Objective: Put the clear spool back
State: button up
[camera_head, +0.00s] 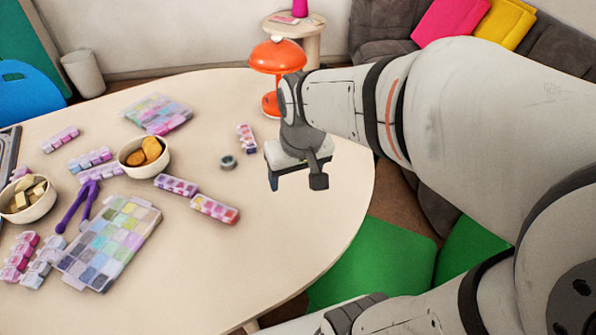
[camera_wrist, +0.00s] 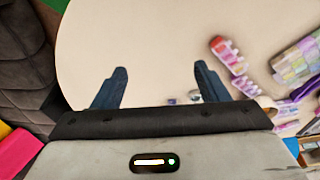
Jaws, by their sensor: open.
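A small round grey-green thing with a pale centre, perhaps the clear spool (camera_head: 228,161), lies on the table left of my gripper; I cannot tell for sure that it is clear. My gripper (camera_head: 298,182) is above the right part of the table, open, with nothing seen between its fingers. In the wrist view my gripper's two blue fingers (camera_wrist: 160,82) stand wide apart over bare table. A small grey-blue thing (camera_wrist: 195,95) shows just inside the right finger there, partly hidden, too small to name.
The pale table (camera_head: 300,245) is clear at front right. A large bead board (camera_head: 113,240), another board (camera_head: 157,113), several bead strips (camera_head: 214,208), a bowl of brown food (camera_head: 144,153), another bowl (camera_head: 28,200) and purple tongs (camera_head: 77,207) lie left. An orange lamp (camera_head: 277,56) stands behind my gripper.

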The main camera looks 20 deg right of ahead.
jog(key=shift+m, duration=0.3)
jog(key=s, duration=0.3)
jog(key=s+d, duration=0.1)
jog(key=s, duration=0.1)
jog(key=shift+s+f, duration=0.25)
jog(key=w+p+v, duration=0.1)
jog(key=p+v, duration=0.6)
jog(key=shift+r, duration=0.55)
jog(key=shift+w, duration=0.15)
